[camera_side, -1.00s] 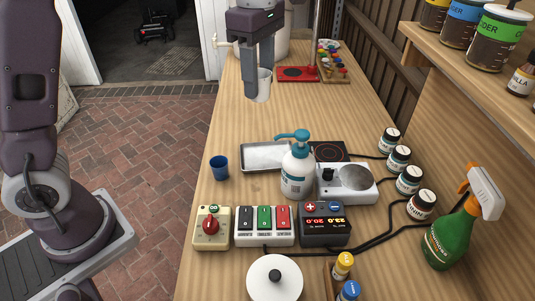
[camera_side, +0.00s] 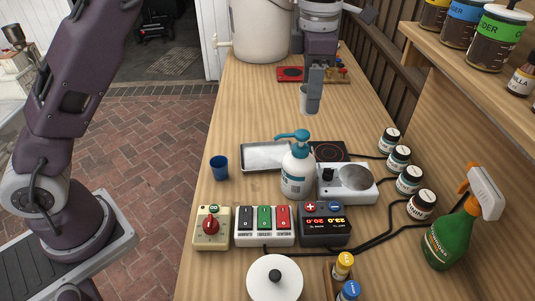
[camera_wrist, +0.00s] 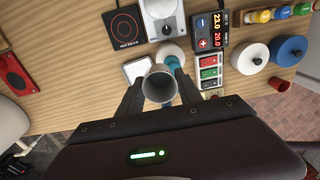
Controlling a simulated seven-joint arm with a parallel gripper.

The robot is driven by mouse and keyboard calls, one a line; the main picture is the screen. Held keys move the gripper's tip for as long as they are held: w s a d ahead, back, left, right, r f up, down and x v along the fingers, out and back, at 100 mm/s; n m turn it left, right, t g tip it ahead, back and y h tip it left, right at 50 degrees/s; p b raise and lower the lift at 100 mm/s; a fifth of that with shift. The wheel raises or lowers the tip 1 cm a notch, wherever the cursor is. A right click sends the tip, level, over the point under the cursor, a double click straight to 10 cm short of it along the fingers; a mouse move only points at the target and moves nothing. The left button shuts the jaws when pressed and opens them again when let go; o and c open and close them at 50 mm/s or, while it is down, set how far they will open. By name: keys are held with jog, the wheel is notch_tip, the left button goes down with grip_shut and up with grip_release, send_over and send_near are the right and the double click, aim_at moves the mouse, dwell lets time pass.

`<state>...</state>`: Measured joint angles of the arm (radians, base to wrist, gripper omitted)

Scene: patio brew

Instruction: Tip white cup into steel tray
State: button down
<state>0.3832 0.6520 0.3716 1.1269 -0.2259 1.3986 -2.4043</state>
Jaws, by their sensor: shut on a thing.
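The steel tray (camera_side: 247,164) lies flat on the table, left of the pump bottle and nearer the side camera than the cup. In the wrist view a part of the tray (camera_wrist: 134,70) shows beyond the cup.
The white pump bottle (camera_side: 297,172) stands at the tray's right edge. A blue cup (camera_side: 219,168) stands left of the tray. A black hot plate (camera_side: 329,151) and a white scale-like device (camera_side: 346,184) lie to the right. A large pale pot (camera_side: 262,30) stands at the back.

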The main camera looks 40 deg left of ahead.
jog(key=shift+f, duration=1)
jog(key=shift+a, duration=0.25)
jog(key=shift+a+r+h, duration=0.15)
jog(key=shift+a+h, duration=0.4)
jog(key=shift+h, duration=0.35)
jog(key=shift+a+h, duration=0.3)
jog(key=a+f+h, duration=0.5)
jog(key=f+h, duration=0.5)
jog(key=f, duration=0.1)
jog(key=shift+a, duration=0.3)
jog(key=shift+a+h, duration=0.15)
jog(key=shift+h, duration=0.65)
